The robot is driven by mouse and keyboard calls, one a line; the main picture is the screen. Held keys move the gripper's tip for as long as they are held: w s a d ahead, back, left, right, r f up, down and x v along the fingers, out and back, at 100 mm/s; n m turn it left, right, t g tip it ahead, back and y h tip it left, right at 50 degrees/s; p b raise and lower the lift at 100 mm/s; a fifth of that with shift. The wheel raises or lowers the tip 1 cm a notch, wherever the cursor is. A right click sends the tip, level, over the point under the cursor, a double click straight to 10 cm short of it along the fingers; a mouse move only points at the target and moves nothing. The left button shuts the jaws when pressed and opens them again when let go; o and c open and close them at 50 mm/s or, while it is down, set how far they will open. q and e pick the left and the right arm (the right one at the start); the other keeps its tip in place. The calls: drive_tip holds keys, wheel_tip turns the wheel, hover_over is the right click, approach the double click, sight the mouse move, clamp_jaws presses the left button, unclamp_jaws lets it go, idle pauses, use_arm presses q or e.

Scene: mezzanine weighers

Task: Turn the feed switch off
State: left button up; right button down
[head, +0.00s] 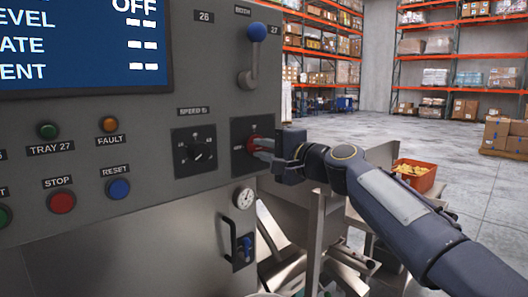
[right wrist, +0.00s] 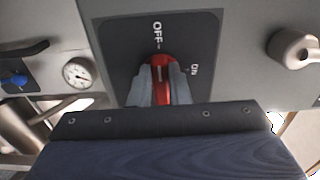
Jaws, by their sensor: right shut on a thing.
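The feed switch is a red rotary knob (head: 252,144) on a dark square plate at the right end of the grey control panel. It also shows in the right wrist view (right wrist: 160,64), with OFF printed above it and ON to its right. The white line on the knob runs nearly straight up, toward OFF. My right gripper (head: 262,148) reaches in from the right and is shut on the knob. In the right wrist view its two grey fingers (right wrist: 161,87) press on either side of the knob. My left gripper is not in view.
A dial (head: 196,151) sits left of the switch, and a blue-knobbed lever (head: 255,50) above it. A gauge (head: 244,197) and a black handle (head: 230,238) are below. STOP (head: 62,201) and RESET (head: 118,189) buttons are further left. The screen (head: 80,45) reads OFF at top.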

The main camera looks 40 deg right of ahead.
drive_tip(key=c, duration=1.4)
unclamp_jaws()
drive_tip(key=shift+o, duration=0.2)
drive_tip(key=shift+s, duration=0.1)
drive_tip(key=s, duration=0.7)
drive_tip(key=shift+s+d, duration=0.35)
